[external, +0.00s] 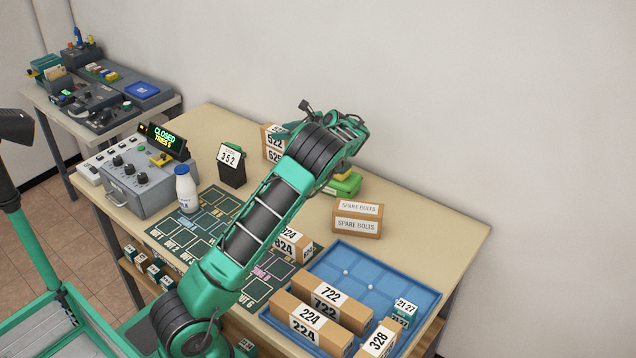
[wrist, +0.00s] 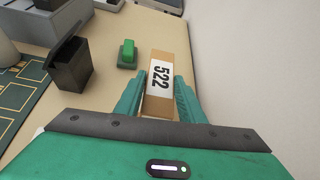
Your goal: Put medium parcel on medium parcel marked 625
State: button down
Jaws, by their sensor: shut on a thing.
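A brown medium parcel with a white label 522 (wrist: 160,75) lies between the fingers of my gripper (wrist: 158,82) in the wrist view. The gripper is shut on it. In the external view, parcel 522 (external: 274,139) is directly above the brown parcel marked 625 (external: 274,156), at the far edge of the table beside the wall. The two look stacked and roughly aligned; I cannot tell whether they fully touch. Parcel 625 is not visible in the wrist view.
A green block (wrist: 127,54) lies close by in the wrist view. A spare bolts box (external: 358,222) and a blue tray (external: 395,275) with parcels are to the right. The wall is close behind.

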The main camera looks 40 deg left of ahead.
jog(key=c, duration=1.2)
grip_release()
jog(key=shift+o, duration=0.2)
jog(key=v, duration=1.2)
jog(key=shift+s, duration=0.1)
